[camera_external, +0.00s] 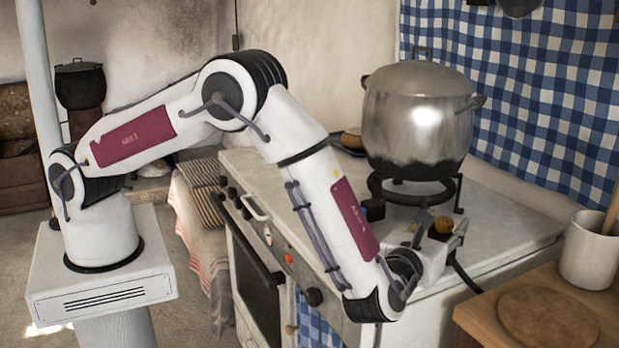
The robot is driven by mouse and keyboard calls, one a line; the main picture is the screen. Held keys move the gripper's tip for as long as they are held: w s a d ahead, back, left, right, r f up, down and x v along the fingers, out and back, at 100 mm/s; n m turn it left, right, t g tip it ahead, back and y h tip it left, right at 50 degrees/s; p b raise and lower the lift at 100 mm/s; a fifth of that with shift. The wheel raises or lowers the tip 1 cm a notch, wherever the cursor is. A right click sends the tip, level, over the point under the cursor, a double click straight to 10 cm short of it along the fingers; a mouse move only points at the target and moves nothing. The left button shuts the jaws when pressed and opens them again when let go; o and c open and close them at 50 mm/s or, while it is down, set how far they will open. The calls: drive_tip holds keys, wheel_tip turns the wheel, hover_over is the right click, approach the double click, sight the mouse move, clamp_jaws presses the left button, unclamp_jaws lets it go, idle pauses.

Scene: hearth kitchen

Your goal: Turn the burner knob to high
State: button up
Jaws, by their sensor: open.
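My gripper (440,232) is open over the right front part of the stove top, at the end of my bent-down arm. A small brown, rounded knob-like piece (441,225) shows between its fingers; it looks like the burner knob, though its base is hidden by the gripper. I cannot tell whether the fingers touch it, or which way it is turned. The black burner stand (400,194) is just behind and left of my gripper. A large steel pot (416,115) with a lid sits on it.
A dark hose (466,279) runs down right of my gripper. At right, a wooden counter holds a round board (548,322) and a cream crock (590,252).

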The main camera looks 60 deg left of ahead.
drive_tip(key=shift+w+a, duration=0.15)
drive_tip(key=shift+w, duration=0.15)
drive_tip(key=c, duration=1.1)
idle(0.9)
drive_tip(key=o, duration=1.1)
drive_tip(key=shift+s, duration=0.15)
drive_tip(key=v, duration=1.1)
drive_tip(key=shift+s+d, duration=0.3)
